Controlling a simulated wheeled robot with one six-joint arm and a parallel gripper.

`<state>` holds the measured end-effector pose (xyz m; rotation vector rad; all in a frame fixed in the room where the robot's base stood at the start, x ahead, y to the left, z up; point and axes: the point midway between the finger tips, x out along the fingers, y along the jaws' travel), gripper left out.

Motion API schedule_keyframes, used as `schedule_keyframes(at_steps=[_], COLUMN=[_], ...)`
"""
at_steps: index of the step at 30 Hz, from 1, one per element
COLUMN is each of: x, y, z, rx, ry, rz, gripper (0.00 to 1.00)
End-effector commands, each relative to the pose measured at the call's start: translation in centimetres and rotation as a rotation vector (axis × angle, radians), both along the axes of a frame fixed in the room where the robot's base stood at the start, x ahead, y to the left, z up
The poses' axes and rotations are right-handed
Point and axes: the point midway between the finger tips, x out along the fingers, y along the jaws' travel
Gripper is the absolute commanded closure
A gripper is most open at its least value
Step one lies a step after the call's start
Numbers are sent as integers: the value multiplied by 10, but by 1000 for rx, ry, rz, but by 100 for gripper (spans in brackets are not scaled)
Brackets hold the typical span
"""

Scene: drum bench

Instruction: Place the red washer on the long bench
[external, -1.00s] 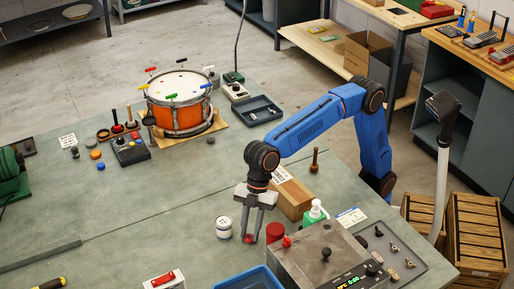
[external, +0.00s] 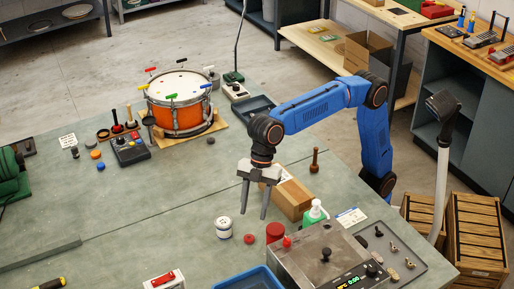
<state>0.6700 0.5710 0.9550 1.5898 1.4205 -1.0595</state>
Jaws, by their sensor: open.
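The long bench (external: 150,225) is the grey-green top that fills the foreground. A small dark reddish round piece (external: 249,239) lies on it, between a white jar (external: 223,227) and a red cylinder (external: 275,232). It may be the red washer, but it is too small to be sure. My gripper (external: 254,215) is open, with its fingers pointing down and nothing between them. It is above the bench, clear of the small piece.
A cardboard box (external: 292,200) stands just right of my gripper, with a green-and-white bottle (external: 315,212) nearby. A metal box with a display (external: 325,258) and a blue tray (external: 262,281) are in front. A drum (external: 180,105) stands behind. The bench's left middle is clear.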

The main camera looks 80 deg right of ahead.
Motion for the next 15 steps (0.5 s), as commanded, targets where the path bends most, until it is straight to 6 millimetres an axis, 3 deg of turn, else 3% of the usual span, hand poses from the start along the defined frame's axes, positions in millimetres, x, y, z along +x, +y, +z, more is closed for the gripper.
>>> schedule_keyframes(at_steps=[6, 8, 9, 15], x=[-1, -1, -1, -2], y=[-11, -13, -14, -15], z=[28, 31, 33, 36], rx=[1, 1, 1, -1], ry=[-1, -1, -1, 0], rz=[-1, -1, -1, -1], gripper=[57, 57, 51, 51])
